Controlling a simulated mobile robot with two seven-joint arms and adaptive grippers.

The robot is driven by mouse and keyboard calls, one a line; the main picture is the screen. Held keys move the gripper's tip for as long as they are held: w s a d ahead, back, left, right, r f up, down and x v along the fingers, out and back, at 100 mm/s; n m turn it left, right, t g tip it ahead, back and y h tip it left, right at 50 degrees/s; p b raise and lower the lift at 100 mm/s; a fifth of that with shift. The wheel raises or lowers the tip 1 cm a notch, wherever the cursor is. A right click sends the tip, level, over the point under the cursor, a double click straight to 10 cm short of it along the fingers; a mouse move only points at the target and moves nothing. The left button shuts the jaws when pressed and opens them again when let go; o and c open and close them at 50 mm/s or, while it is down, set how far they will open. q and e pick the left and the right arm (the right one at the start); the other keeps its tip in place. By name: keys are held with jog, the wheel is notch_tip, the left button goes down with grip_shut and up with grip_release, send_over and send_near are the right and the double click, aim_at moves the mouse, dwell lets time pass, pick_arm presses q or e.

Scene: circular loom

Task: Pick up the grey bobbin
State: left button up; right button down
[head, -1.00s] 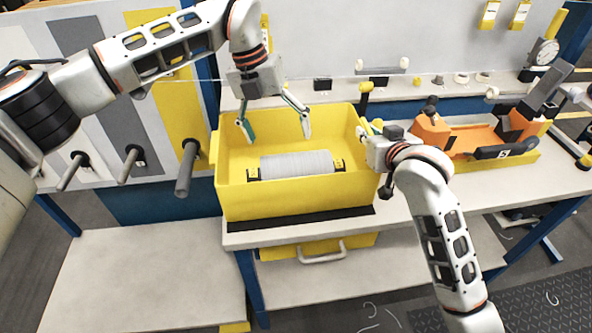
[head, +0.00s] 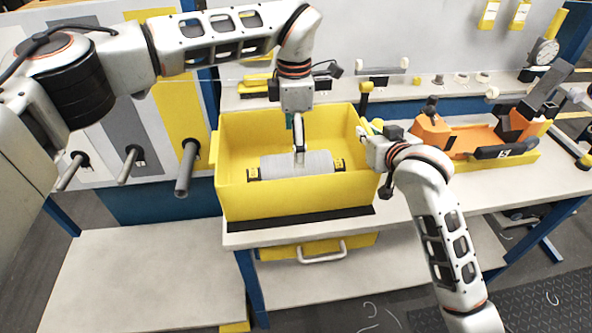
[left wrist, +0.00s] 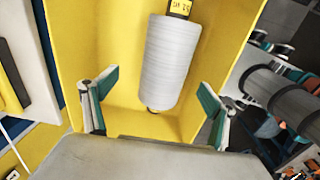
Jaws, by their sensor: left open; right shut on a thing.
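The grey bobbin (head: 279,165) lies on its side in the yellow bin (head: 295,200), with a black and yellow label at its end. It also shows in the left wrist view (left wrist: 170,62), with its long axis running away from my left gripper. My left gripper (head: 299,153) is open and points down over the bobbin; its two fingers (left wrist: 155,100) stand wide apart and hold nothing. Whether a finger touches the bobbin cannot be told. My right gripper (head: 369,132) is shut at the bin's right rim, apparently on the rim; its fingertips are partly hidden.
An orange and yellow tool holder (head: 458,138) stands right of the bin on the bench. Grey pegs (head: 187,168) stick out from the panel at the left. A lower table (head: 145,275) at the front left is bare.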

aim_at(296, 172)
pick_arm(q)
notch_tip(296, 172, down, 4)
jog(key=shift+f, duration=0.2)
jog(key=shift+s+d+f, duration=0.1)
jog(key=shift+s+f, duration=0.05)
jog(key=shift+f, duration=1.2)
jog(key=shift+s+d+f, duration=0.1)
jog(key=shift+s+f, duration=0.05)
jog(key=shift+f, duration=1.15)
jog(key=shift+r, duration=0.1)
jog(key=c, duration=1.9)
